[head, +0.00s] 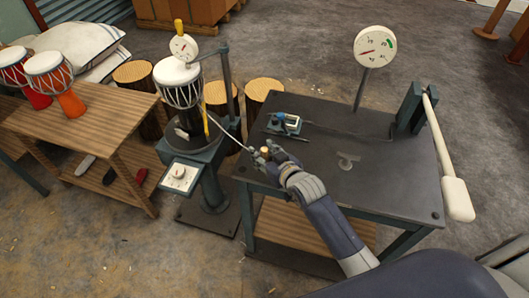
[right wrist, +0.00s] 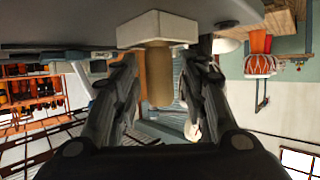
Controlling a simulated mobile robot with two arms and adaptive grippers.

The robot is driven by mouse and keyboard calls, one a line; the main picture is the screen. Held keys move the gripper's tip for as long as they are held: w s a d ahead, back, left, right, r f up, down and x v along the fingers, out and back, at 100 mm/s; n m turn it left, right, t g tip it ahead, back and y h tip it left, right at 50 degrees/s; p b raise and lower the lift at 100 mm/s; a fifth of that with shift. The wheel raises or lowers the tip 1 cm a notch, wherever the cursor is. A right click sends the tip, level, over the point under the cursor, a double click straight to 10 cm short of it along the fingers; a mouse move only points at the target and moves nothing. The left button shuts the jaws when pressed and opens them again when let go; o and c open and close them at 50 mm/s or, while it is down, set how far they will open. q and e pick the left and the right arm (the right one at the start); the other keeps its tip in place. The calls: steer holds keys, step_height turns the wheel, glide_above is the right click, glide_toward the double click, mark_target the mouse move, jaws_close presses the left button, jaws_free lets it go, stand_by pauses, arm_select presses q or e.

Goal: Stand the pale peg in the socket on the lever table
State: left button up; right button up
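A pale tan peg (right wrist: 158,76) shows between the fingers in the right wrist view, its far end against a white square block (right wrist: 157,29). In the head view the peg's tan end (head: 266,153) is at the left edge of the dark lever table (head: 315,185). My right gripper (head: 268,158) is around the peg there. In the right wrist view the gripper (right wrist: 160,75) has a finger on each side, with gaps to the peg. The gripper hides the block in the head view. I cannot tell which fitting is the socket. My left gripper is out of view.
A drum stand (head: 198,150) is close on the left.

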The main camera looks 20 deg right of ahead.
steer(key=shift+r, duration=0.2)
steer(key=v, duration=1.2)
